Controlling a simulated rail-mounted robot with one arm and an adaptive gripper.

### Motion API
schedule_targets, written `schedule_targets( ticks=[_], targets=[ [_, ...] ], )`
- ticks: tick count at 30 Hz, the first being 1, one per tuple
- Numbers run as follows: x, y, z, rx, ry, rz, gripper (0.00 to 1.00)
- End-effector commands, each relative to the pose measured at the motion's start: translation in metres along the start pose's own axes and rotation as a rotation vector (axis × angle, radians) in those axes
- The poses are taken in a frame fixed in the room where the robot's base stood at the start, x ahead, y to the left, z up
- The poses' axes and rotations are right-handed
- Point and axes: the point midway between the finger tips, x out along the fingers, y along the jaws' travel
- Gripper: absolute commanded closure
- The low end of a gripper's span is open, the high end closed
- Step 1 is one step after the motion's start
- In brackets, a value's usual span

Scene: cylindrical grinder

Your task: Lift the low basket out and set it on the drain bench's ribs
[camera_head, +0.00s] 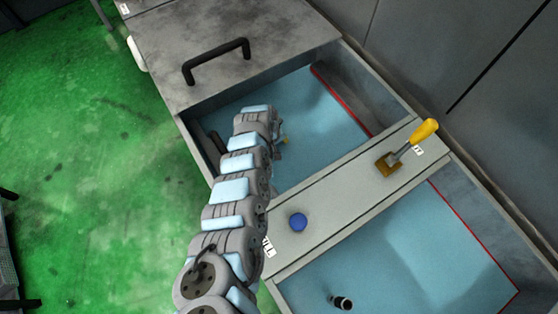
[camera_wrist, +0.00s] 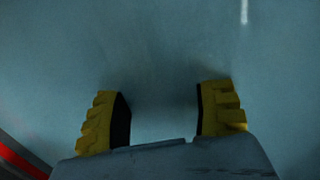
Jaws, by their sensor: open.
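My gripper (camera_wrist: 160,112) is open in the wrist view, its two yellow fingers with dark pads apart and nothing between them. Below it is a plain blue-grey surface. In the head view my arm reaches over the upper tank opening (camera_head: 315,115), which holds blue liquid. Only a small yellow bit of my gripper (camera_head: 285,140) shows there beside the arm. I cannot make out the low basket in either view; my arm covers part of the opening. A dark piece (camera_head: 214,143) shows at the opening's left edge, unclear what. I cannot identify the drain bench or its ribs.
A grey lid (camera_head: 220,40) with a black handle (camera_head: 216,60) covers the tank's far end. A second blue pool (camera_head: 410,250) holds a dark cylinder (camera_head: 342,301). Green floor is left.

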Motion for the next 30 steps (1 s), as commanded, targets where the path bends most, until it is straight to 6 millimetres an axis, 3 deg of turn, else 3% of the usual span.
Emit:
schedule_targets(
  ticks=[7, 18, 29, 30],
  targets=[
    [0.012, 0.001, 0.0, 0.001, 0.002, 0.002, 0.43],
    [0.055, -0.001, 0.004, 0.001, 0.004, 0.0, 0.43],
    [0.057, -0.001, 0.004, 0.0, 0.003, 0.002, 0.43],
    [0.057, -0.001, 0.004, 0.0, 0.003, 0.002, 0.51]
  ],
)
